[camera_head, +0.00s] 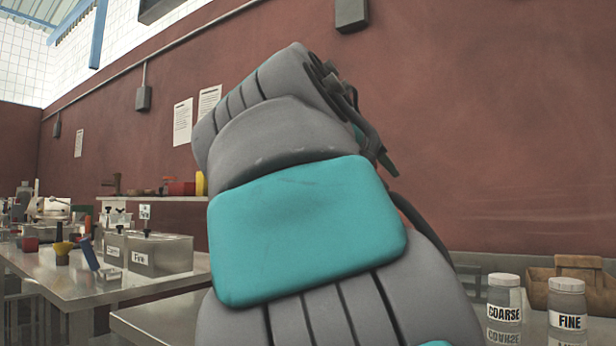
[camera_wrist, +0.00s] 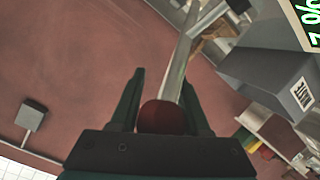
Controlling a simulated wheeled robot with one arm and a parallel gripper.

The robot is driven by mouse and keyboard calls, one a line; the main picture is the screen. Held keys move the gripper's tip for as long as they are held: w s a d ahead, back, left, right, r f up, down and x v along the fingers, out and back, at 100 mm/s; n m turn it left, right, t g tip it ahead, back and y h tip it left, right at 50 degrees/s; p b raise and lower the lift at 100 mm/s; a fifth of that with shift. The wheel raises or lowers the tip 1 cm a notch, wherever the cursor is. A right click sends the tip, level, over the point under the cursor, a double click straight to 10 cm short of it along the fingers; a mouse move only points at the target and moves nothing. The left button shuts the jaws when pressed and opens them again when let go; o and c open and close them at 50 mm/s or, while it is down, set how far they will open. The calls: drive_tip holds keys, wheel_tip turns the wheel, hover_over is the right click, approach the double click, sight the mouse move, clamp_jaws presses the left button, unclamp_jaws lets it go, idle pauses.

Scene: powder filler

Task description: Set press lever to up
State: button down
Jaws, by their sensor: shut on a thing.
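In the wrist view, the press lever shows as a flat metal bar (camera_wrist: 178,65) with a dark red knob (camera_wrist: 163,118) at its near end. My gripper (camera_wrist: 162,85) has its two dark green fingers on either side of the knob and is shut on it. The bar runs away from the gripper to the top edge of the view. In the head view, my arm fills the middle and hides the lever and the gripper.
In the wrist view, a grey labelled unit (camera_wrist: 280,80) and a green-lit display (camera_wrist: 308,25) are at upper right. In the head view, COARSE (camera_head: 505,300) and FINE (camera_head: 567,305) jars stand at lower right. A metal table (camera_head: 80,275) with bins is at left.

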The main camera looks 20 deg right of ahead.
drive_tip(key=shift+d+f, duration=0.2)
drive_tip(key=shift+f, duration=0.15)
idle(0.3)
drive_tip(key=c, duration=0.7)
unclamp_jaws()
drive_tip(key=shift+w+d, duration=0.1)
drive_tip(key=o, duration=0.3)
drive_tip(key=shift+r, duration=0.1)
drive_tip(key=shift+s+a+r+p, duration=0.35)
drive_tip(key=shift+a+r+p, duration=0.1)
drive_tip(key=shift+r, duration=0.1)
drive_tip(key=shift+s+a+r+p, duration=0.3)
drive_tip(key=shift+a+r+p, duration=0.1)
drive_tip(key=shift+a+r, duration=0.1)
drive_tip(key=shift+s+a+r, duration=0.4)
drive_tip(key=shift+a+r, duration=0.25)
drive_tip(key=shift+r, duration=0.1)
drive_tip(key=shift+s+a+r, duration=0.4)
drive_tip(key=shift+a+r, duration=0.2)
drive_tip(key=shift+r, duration=0.1)
drive_tip(key=shift+s+a+r, duration=0.55)
drive_tip(key=shift+a, duration=0.05)
drive_tip(key=shift+s, duration=0.1)
